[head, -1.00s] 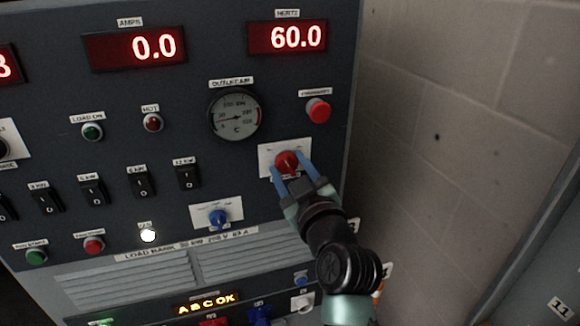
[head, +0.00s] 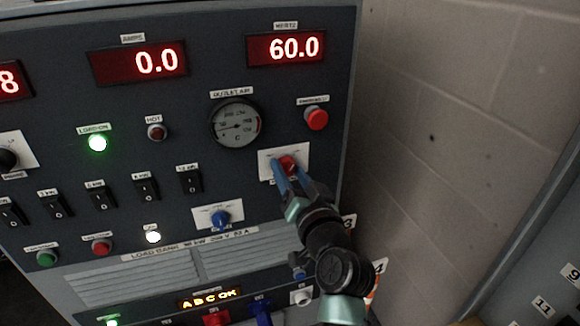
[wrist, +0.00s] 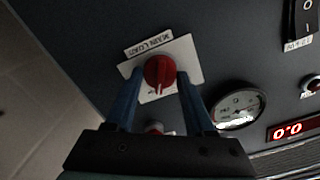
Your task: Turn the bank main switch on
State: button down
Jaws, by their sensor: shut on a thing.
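The main switch is a red rotary knob (head: 288,165) on a white plate (head: 266,170) at the right of the dark load bank panel. In the wrist view the red knob (wrist: 160,72) sits under a label that seems to read "MAIN LOAD". My gripper (head: 281,178) has its blue fingers on either side of the knob and is shut on it. In the wrist view my gripper (wrist: 159,98) spans the knob, and its fingertips hide part of the plate. The LOAD ON lamp (head: 97,142) is lit green.
A red mushroom button (head: 316,119) is above the knob, and a blue knob (head: 220,218) is at its lower left. Black rocker switches (head: 146,188) line the left. The amps display (head: 140,62) reads 0.0. A block wall (head: 450,110) stands to the right.

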jog(key=shift+m+p, duration=0.6)
jog(key=shift+m, duration=0.9)
jog(key=shift+c, duration=1.4)
grip_release()
jog(key=shift+d, duration=0.1)
jog(key=v, duration=1.3)
jog(key=shift+w, duration=0.1)
